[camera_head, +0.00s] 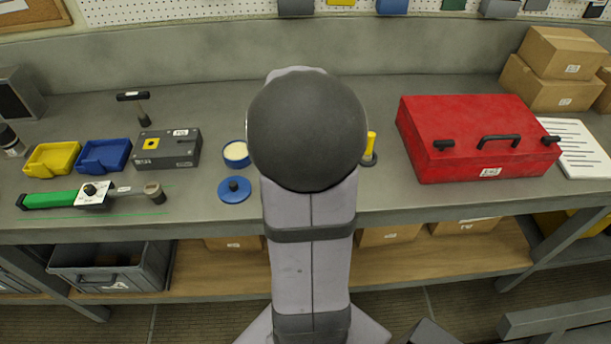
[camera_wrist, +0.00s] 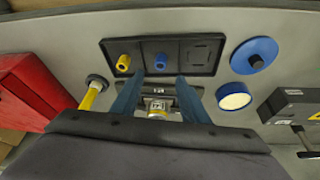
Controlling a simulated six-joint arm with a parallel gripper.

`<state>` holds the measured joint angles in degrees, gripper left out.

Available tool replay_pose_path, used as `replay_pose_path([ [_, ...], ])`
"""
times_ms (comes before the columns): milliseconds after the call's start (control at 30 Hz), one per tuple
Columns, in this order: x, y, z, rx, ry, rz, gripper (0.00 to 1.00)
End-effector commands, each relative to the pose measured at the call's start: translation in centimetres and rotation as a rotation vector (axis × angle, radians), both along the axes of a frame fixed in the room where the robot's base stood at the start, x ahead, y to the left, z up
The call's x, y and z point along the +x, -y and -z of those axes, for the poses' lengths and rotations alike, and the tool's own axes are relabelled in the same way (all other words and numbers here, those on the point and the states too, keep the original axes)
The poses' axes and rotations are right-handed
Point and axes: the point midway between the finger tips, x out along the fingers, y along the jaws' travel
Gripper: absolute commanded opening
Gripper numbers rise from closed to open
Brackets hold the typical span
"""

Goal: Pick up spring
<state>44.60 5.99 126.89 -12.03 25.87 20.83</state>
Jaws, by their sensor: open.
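I cannot make out a spring for certain in either view. In the wrist view a black tray (camera_wrist: 181,73) with three compartments holds a yellow cylinder (camera_wrist: 124,63) and a blue cylinder (camera_wrist: 161,62); its third compartment (camera_wrist: 200,52) shows no clear part. My gripper (camera_wrist: 158,79) is open, its two bluish fingers pointing at the tray's near edge. Between the fingers, a small metallic and yellowish piece (camera_wrist: 157,107) shows, partly hidden by my gripper body; I cannot tell what it is. In the head view my arm hides the tray and gripper.
A blue tin with cream contents (camera_head: 236,154) and a blue lid (camera_head: 234,189) lie left of my arm. A yellow-handled tool (camera_head: 371,147) stands right of it. A red toolbox (camera_head: 480,140) is farther right. A grey block (camera_head: 168,149) and a green-handled tool (camera_head: 55,199) lie left.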

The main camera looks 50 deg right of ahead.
Motion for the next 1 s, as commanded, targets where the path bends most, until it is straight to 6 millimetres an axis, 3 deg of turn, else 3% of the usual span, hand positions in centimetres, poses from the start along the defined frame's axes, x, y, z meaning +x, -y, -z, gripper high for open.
replay_pose_path([
  [267,0.1,0.1,0.1,0.007,0.019,0.041,0.41],
  [767,0.5,0.7,2.2,0.009,0.016,0.04,0.41],
  [1000,0.6,1.0,4.1,0.012,0.013,0.039,0.41],
])
